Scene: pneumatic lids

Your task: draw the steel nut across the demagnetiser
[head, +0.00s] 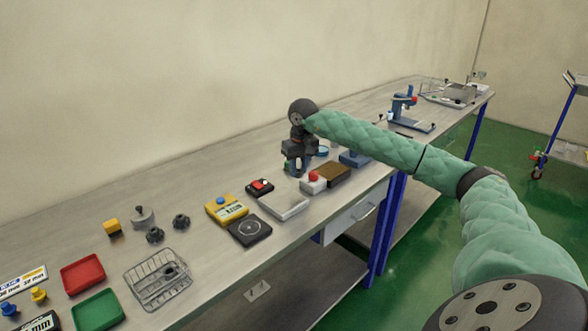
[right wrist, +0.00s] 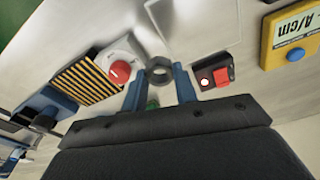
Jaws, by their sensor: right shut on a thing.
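My right gripper (head: 297,168) hangs over the back-middle of the bench, its fingers pointing down. In the right wrist view its two blue fingers are shut on a dark steel nut (right wrist: 159,71), a ring with an open hole, held at the fingertips. In the head view the block (head: 333,174) shows brown, right of the gripper. Contact between nut and block cannot be told. My left gripper is out of view.
A yellow A/cm meter (head: 227,210), a black dial plate (head: 249,230), a red switch box (head: 260,187) and a pale tray (head: 284,207) lie left of the gripper. A wire basket (head: 158,279) and red tray (head: 83,274) are further left. Blue equipment (head: 355,158) stands beyond the block.

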